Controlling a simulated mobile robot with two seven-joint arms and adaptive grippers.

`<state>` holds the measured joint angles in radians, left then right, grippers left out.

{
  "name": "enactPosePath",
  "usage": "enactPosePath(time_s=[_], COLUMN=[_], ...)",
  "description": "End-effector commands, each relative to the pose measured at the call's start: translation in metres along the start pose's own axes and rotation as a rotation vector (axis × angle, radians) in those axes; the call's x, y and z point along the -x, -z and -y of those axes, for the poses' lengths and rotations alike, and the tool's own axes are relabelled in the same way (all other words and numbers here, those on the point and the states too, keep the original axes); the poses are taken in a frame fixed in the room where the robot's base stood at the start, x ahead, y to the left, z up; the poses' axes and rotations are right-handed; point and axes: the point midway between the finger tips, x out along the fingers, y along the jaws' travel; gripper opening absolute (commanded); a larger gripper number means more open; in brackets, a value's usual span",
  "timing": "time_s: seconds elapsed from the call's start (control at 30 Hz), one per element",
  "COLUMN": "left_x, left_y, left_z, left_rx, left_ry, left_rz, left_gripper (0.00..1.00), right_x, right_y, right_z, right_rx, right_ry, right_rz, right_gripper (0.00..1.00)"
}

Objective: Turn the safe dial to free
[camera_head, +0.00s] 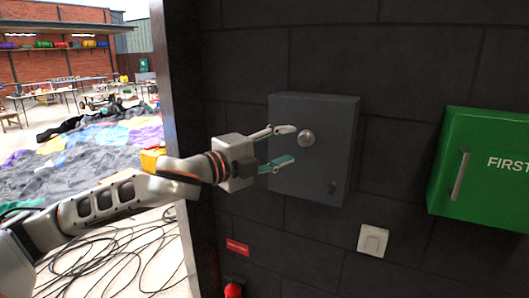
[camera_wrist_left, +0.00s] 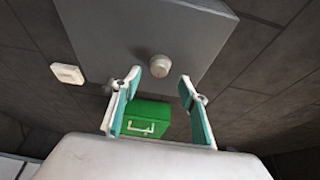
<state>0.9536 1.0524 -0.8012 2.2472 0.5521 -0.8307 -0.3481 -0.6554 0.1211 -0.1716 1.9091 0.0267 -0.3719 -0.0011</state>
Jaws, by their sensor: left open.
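The grey safe box (camera_head: 335,170) is fixed to the dark block wall. In the left wrist view the dial (camera_wrist_left: 158,66) lies beyond the fingertips, between and slightly above the two fingers (camera_wrist_left: 172,92). I cannot tell whether a finger touches it. No dial markings are readable. My right gripper is not in view.
A green first-aid box (camera_head: 480,165) with a handle hangs to the right. A white switch (camera_head: 373,240) and a red sign (camera_head: 237,247) are on the wall below. A dark door-frame edge (camera_head: 180,110) stands left, with cables (camera_head: 115,255) on the floor outside.

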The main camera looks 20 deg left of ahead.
Motion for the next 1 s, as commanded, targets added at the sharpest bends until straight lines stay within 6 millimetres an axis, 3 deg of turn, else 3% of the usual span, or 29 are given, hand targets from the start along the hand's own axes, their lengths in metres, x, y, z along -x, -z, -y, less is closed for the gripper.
enactPosePath(time_s=[0.2, 0.4, 1.0], left_x=[0.044, 0.066, 0.073], left_y=[0.000, 0.000, 0.001], left_z=[-0.001, 0.000, 0.000], left_rx=[-0.005, -0.001, -0.001], left_ry=[-0.003, -0.001, 0.000], left_rz=[0.002, 0.001, 0.000], left_gripper=[0.43, 0.43, 0.43], right_x=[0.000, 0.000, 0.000], right_y=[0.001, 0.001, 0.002], right_z=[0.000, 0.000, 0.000], right_rx=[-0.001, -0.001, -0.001], right_ry=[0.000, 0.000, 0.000], right_rz=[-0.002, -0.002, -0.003], right_gripper=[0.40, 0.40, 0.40])
